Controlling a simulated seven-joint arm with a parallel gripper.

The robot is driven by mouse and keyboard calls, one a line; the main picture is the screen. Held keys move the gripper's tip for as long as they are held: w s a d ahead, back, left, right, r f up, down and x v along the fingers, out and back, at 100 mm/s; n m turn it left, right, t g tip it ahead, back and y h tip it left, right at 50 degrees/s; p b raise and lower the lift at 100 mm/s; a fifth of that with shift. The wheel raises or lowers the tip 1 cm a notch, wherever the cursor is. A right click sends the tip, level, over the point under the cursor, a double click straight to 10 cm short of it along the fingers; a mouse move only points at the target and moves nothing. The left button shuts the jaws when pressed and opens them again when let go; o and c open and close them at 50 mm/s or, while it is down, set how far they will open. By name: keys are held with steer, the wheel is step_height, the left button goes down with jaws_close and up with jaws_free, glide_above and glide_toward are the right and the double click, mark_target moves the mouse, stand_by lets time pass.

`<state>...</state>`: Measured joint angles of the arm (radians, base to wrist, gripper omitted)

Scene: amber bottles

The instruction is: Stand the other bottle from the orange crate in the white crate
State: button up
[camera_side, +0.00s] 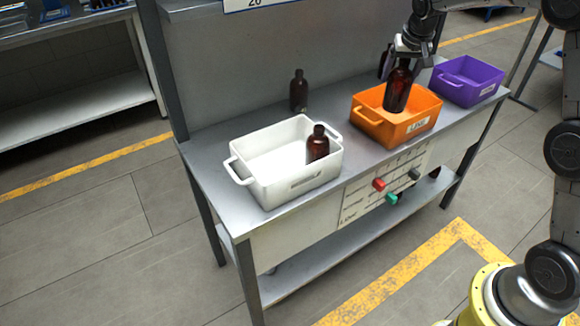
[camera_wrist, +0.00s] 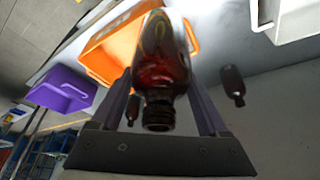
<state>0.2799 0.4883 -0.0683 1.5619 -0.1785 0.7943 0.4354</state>
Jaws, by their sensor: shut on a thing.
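An amber bottle (camera_side: 397,92) is upright in my gripper (camera_side: 400,58), over the orange crate (camera_side: 424,111). In the wrist view the same bottle (camera_wrist: 162,70) fills the space between the two fingers of my gripper (camera_wrist: 163,100), its neck toward the camera. Its lower end is at the orange crate's opening in the side view; I cannot tell whether it touches the floor of the crate. The white crate (camera_side: 290,187) stands to the left, and another amber bottle (camera_side: 318,145) stands upright in its right part. The orange crate also shows in the wrist view (camera_wrist: 103,62).
A purple crate (camera_side: 480,83) stands right of the orange one. A dark bottle (camera_side: 299,91) stands on the grey bench (camera_side: 213,152) behind the white crate. A panel with red and green knobs (camera_side: 385,188) is on the bench front. A narrow gap separates the white and orange crates.

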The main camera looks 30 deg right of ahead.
steer(key=w+a+f+n+y, duration=0.1)
steer(key=w+a+n, duration=0.25)
steer(key=a, duration=0.65)
steer(key=w+a+f+n+y, duration=0.25)
steer(key=w+a, duration=0.25)
steer(key=a, duration=0.6)
steer(key=w+a+f+n, duration=0.1)
steer(key=w+a+n, duration=0.3)
steer(key=a, duration=0.6)
step_height(320, 180, down, 9)
steer(key=shift+s+f+t, duration=0.2)
steer(key=shift+s+t, duration=0.05)
steer(key=shift+t, duration=0.05)
steer(key=shift+a+f, duration=0.1)
steer(key=o, duration=1.4)
steer(key=shift+f, duration=0.1)
steer(key=shift+o, duration=0.2)
